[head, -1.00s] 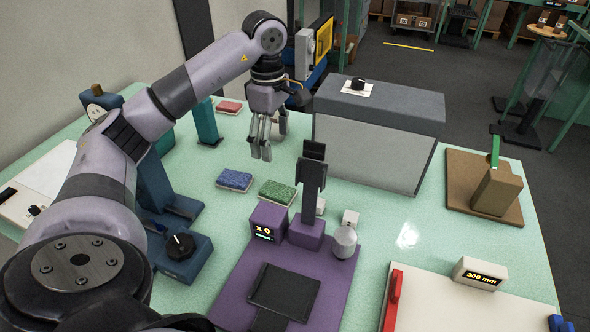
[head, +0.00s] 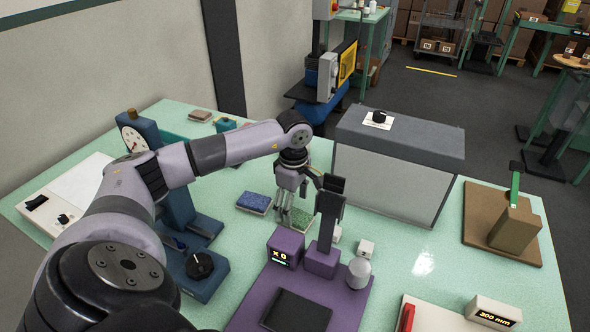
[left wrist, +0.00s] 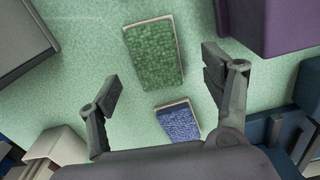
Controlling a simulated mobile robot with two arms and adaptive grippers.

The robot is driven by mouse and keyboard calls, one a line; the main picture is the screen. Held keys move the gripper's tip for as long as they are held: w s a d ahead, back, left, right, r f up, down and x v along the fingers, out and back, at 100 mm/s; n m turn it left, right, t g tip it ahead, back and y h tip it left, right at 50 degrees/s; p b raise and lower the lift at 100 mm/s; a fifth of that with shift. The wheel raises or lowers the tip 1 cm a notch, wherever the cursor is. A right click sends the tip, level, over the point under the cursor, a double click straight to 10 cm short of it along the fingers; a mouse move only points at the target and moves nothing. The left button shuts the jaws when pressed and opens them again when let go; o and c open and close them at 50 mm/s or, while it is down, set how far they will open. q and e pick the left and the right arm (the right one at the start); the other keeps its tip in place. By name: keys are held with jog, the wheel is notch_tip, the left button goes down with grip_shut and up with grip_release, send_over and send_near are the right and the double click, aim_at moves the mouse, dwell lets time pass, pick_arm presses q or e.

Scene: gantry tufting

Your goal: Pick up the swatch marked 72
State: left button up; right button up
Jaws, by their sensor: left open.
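A green swatch (left wrist: 155,55) lies flat on the pale green table, and a blue swatch (left wrist: 178,122) lies beside it. In the head view the blue swatch (head: 253,202) shows clear, while the green swatch (head: 299,217) is partly hidden by my fingers. A reddish swatch (head: 200,115) lies farther back on the left. No marking 72 is readable on any of them. My left gripper (head: 286,210) is open and empty, pointing down above the green swatch; in the left wrist view its fingers (left wrist: 160,88) are spread wide. My right gripper is not in view.
A purple stand (head: 321,258) with a dark upright is close in front of the green swatch. A grey box (head: 385,185) stands behind right. A blue gauge device (head: 178,215) stands left.

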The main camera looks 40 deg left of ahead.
aim_at(295, 215)
pick_arm(q)
jog(key=f, duration=0.1)
jog(key=f+p, duration=0.1)
jog(key=f, duration=0.2)
jog(key=shift+w+f, duration=0.1)
jog(key=shift+w, duration=0.2)
jog(key=shift+c, duration=0.3)
jog(key=c, duration=1)
